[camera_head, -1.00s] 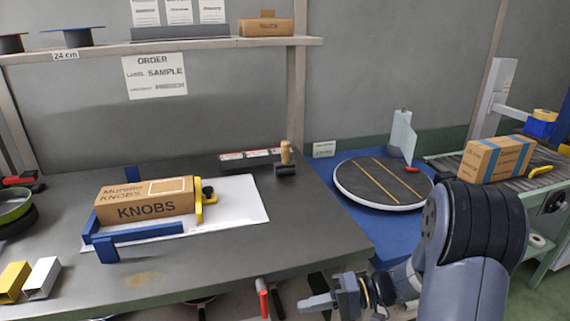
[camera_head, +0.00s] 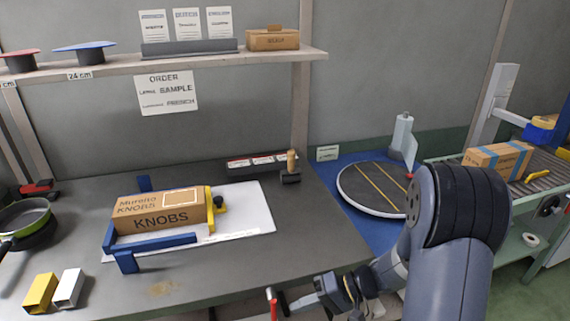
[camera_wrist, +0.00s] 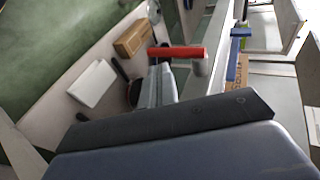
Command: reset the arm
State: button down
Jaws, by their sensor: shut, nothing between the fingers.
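My arm is bent low at the right of the head view, in front of the table's right end. My gripper (camera_head: 300,303) points left beside the front edge of the grey table (camera_head: 300,240), and its fingers are shut with nothing between them. In the wrist view my gripper (camera_wrist: 155,70) is partly hidden by my own arm parts. A red-handled tool (camera_head: 272,300) is close to its left in the head view, and a red handle (camera_wrist: 178,52) shows by the fingertips in the wrist view. I cannot tell whether they touch.
A KNOBS box (camera_head: 160,212) sits in a blue and yellow fixture (camera_head: 165,246) on the table. A round turntable (camera_head: 375,205) is on the blue surface at right. A taped box (camera_head: 497,158) is on the conveyor (camera_head: 535,183). A green-rimmed pan (camera_head: 25,222) stands far left.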

jog(key=d+r+h+p, duration=0.2)
jog(key=d+r+p, duration=0.4)
jog(key=d+r, duration=0.3)
jog(key=shift+w+d+r+n+h, duration=0.15)
jog(key=shift+d+r+n+h, duration=0.2)
jog(key=shift+r, duration=0.5)
